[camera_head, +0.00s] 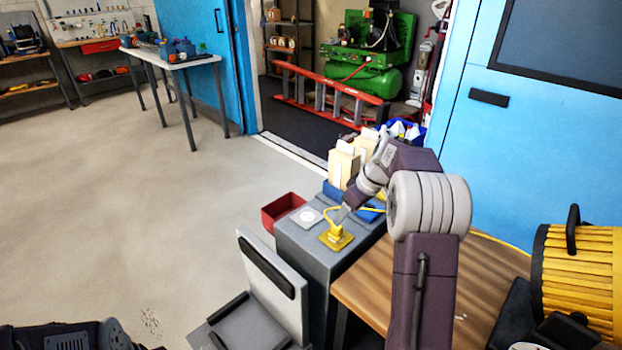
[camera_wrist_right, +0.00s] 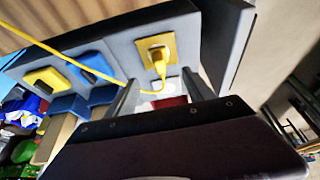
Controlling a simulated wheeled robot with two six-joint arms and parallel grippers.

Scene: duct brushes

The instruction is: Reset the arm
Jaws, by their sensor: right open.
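A yellow plug (camera_head: 337,231) stands on a yellow square plate (camera_head: 328,241) on top of a grey cabinet (camera_head: 303,243). A yellow cable runs from the plug. In the right wrist view, the plug (camera_wrist_right: 157,56) is just beyond my fingertips, with the cable looping near them. My right gripper (camera_head: 346,212) is above the cabinet beside the plug. In its wrist view, the gripper (camera_wrist_right: 160,88) has its fingers apart, with nothing held between them. Whether a finger touches the cable cannot be told.
A red bin (camera_head: 283,208) sits behind the cabinet's left edge. Cream boxes (camera_head: 343,165) stand behind the blue blocks. A wooden tabletop (camera_head: 485,280) adjoins the cabinet, with a large yellow ribbed drum (camera_head: 580,275) at right. The floor at left is clear.

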